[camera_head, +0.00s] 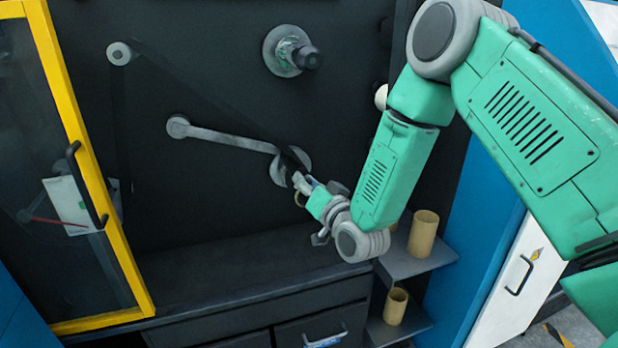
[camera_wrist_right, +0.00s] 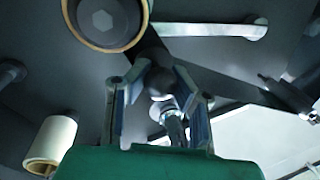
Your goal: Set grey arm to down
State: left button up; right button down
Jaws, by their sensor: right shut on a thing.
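The grey arm (camera_head: 225,138) is a long bar on the black machine panel in the head view. It slopes slightly from a round roller end at the upper left down to a round grey hub (camera_head: 280,170) at the right. My right gripper (camera_head: 301,182) is at this hub and partly covers it. In the wrist view my right gripper (camera_wrist_right: 162,75) has its fingers around a dark round knob (camera_wrist_right: 160,86) on a shiny metal rod (camera_wrist_right: 174,125). How the knob joins the grey arm is hidden. My left gripper is not in view.
A yellow-framed glass door (camera_head: 85,150) stands at the left. A spindle (camera_head: 290,52) and small roller (camera_head: 119,53) sit above the arm, with dark film running across the panel. Cardboard cores (camera_head: 423,232) stand on shelves at the right. The ledge (camera_head: 230,270) below is clear.

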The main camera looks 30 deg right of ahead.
jog(key=shift+f, duration=0.6)
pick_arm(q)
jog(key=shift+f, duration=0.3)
pick_arm(e)
jog(key=shift+s+a, duration=0.15)
jog(key=c, duration=1.3)
grip_release()
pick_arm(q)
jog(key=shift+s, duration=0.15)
pick_arm(e)
jog(key=shift+o, duration=0.2)
jog(key=shift+r, duration=0.15)
jog(key=s+f, duration=0.1)
jog(key=s, duration=1.1)
jog(key=shift+a, duration=0.2)
